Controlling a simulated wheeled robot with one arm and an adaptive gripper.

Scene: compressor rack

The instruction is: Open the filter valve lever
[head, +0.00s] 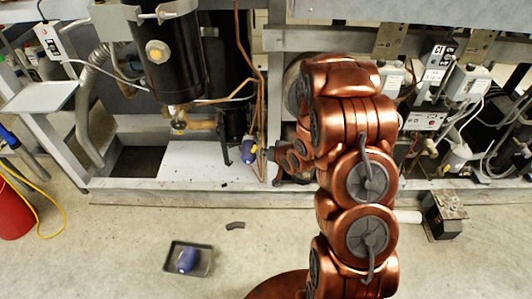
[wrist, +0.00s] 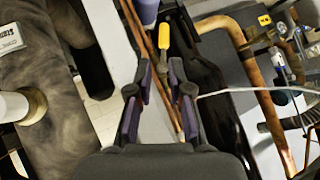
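A yellow lever handle (wrist: 164,36), which I take to be the filter valve lever, shows at the top middle of the wrist view. It lies just beyond the fingertips, beside a blue-purple cylinder (wrist: 148,11). My gripper (wrist: 160,82) is open, its two dark padded fingers apart. Copper tubes run through the view between the fingers; I see nothing held. In the head view my gripper (head: 268,154) is low by the rack, right of the blue filter body (head: 249,151). The lever is too small there to make out clearly.
Thin copper tubes (head: 259,80) run down near my gripper. A black tank (head: 172,65) stands to the left. The rack's bottom rail (head: 180,190) crosses the floor. A dark tray (head: 204,259) with a blue object lies on open floor. A red bucket (head: 12,212) stands far left.

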